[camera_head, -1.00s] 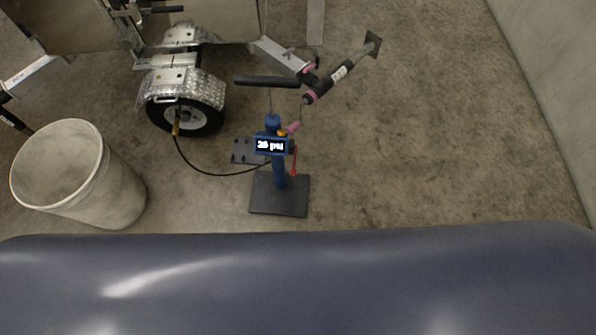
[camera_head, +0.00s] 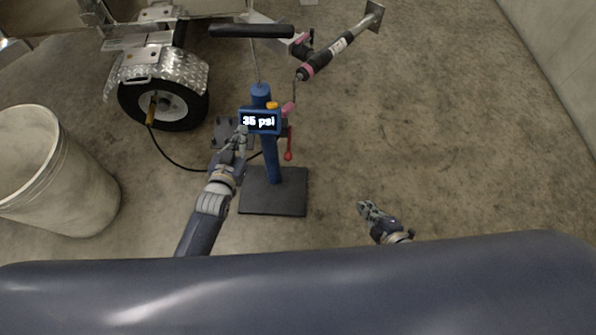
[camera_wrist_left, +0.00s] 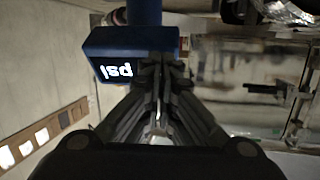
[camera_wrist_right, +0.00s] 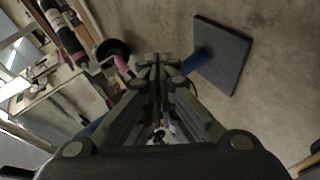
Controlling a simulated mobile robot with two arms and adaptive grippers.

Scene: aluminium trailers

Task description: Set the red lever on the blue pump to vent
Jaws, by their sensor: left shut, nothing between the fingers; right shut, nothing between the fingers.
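The blue pump (camera_head: 272,160) stands upright on a dark square base plate (camera_head: 273,192). Its display (camera_head: 260,121) reads 35 psi in the head view. The red lever (camera_head: 289,148) hangs down on the pump's right side. My left gripper (camera_head: 240,135) is shut and empty, at the left edge of the display box; in the left wrist view the blue box (camera_wrist_left: 132,50) lies just beyond its fingers. My right gripper (camera_head: 364,207) is shut and empty, low to the right of the pump, apart from it. In the right wrist view its fingers partly hide the pump.
A black hose (camera_head: 172,160) runs from the trailer wheel (camera_head: 165,104) towards the pump. A pale bin (camera_head: 60,180) stands at the left. A jack with a pink collar (camera_head: 338,45) is behind the pump. The floor to the right is clear.

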